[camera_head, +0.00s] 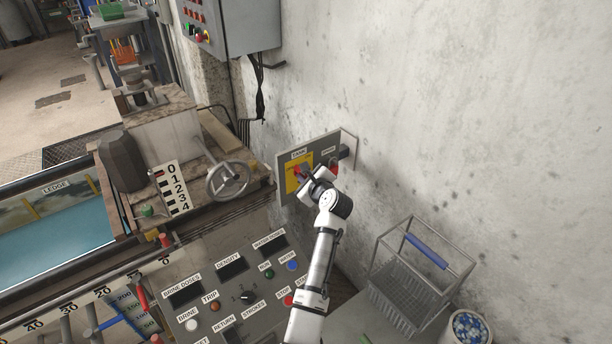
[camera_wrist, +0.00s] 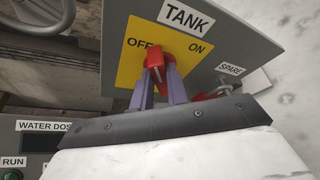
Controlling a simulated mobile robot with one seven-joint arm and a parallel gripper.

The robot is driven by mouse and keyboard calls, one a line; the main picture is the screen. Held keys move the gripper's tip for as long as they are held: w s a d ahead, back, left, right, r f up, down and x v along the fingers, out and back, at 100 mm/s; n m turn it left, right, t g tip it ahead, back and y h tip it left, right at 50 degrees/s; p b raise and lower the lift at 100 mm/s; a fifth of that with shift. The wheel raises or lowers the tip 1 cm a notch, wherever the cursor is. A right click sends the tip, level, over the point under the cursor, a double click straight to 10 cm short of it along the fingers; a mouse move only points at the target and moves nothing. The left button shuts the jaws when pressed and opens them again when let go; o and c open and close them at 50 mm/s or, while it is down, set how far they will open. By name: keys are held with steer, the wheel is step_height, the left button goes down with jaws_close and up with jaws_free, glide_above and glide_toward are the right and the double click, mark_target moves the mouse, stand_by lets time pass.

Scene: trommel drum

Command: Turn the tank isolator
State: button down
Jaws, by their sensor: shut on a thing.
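The tank isolator is a red handle (camera_wrist: 158,58) on a yellow plate (camera_wrist: 133,62) marked OFF and ON, under a TANK label (camera_wrist: 187,16). In the wrist view the red handle leans up and to the left, its tip by the word OFF. My gripper (camera_wrist: 160,82) is shut on the red handle, with a purple finger on each side of it. In the head view my gripper (camera_head: 307,180) is at the yellow plate (camera_head: 292,184) on the wall panel and hides most of the handle.
A second red switch (camera_wrist: 218,92), labelled SPARE, sits right of the tank isolator on the same panel. A handwheel (camera_head: 228,181) is to the left. A button console (camera_head: 215,311) is below. A wire basket (camera_head: 408,275) is at lower right.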

steer(key=n+t+b, duration=0.1)
steer(key=n+b, duration=0.1)
steer(key=b, duration=0.1)
steer(key=f+n+t+h+b, duration=0.1)
steer(key=n+b, duration=0.2)
steer(key=b, duration=0.1)
steer(key=n+t+b, duration=0.2)
steer(key=n+b, duration=0.1)
steer(key=shift+s+a+f+b, duration=0.2)
steer(key=shift+a+f+b, duration=0.05)
steer(key=shift+f+b, duration=0.05)
steer(key=shift+r+n, duration=0.1)
steer(key=shift+n, duration=0.3)
steer(key=c, duration=1.4)
jaws_free()
steer(key=b+v, duration=0.1)
steer(key=v, duration=1.3)
steer(key=shift+a, duration=0.1)
